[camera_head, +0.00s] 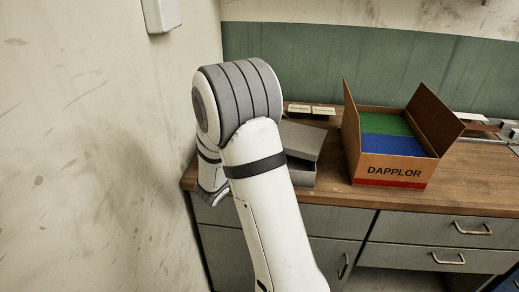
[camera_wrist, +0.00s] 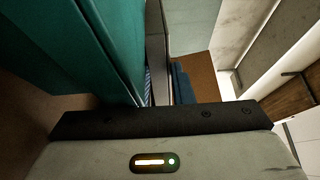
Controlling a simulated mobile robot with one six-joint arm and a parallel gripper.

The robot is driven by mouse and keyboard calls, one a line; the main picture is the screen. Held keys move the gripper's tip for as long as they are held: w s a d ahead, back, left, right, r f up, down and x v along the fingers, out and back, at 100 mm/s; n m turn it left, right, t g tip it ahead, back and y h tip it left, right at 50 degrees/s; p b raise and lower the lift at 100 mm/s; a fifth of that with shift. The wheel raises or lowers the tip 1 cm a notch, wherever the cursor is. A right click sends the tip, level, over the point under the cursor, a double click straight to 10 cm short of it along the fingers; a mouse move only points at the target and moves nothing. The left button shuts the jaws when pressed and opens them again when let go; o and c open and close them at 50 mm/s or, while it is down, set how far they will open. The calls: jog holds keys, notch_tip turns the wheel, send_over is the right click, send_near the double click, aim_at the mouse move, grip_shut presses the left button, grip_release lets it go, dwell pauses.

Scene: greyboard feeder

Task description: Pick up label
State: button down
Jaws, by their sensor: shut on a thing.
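Two small pale labels, a left one (camera_head: 298,108) and a right one (camera_head: 323,111), show at the back of the wooden counter in the head view, behind a grey box. Their print is too small to read. My gripper (camera_wrist: 155,118) shows in the wrist view as a dark bar across the lower part. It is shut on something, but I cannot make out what. A large teal surface (camera_wrist: 65,50) with straight edges fills the left of that view, close to the gripper. My arm hides the gripper in the head view.
An open cardboard box (camera_head: 393,174) marked DAPPLOR holds green and blue contents on the wooden counter (camera_head: 470,185). A grey box (camera_head: 303,138) stands left of it, partly behind my arm. Grey drawers (camera_head: 440,228) are below. A stained wall (camera_head: 95,150) is close on the left.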

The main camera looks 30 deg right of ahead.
jog(key=c, duration=1.3)
grip_release()
jog(key=shift+o, duration=0.2)
jog(key=shift+r, duration=0.1)
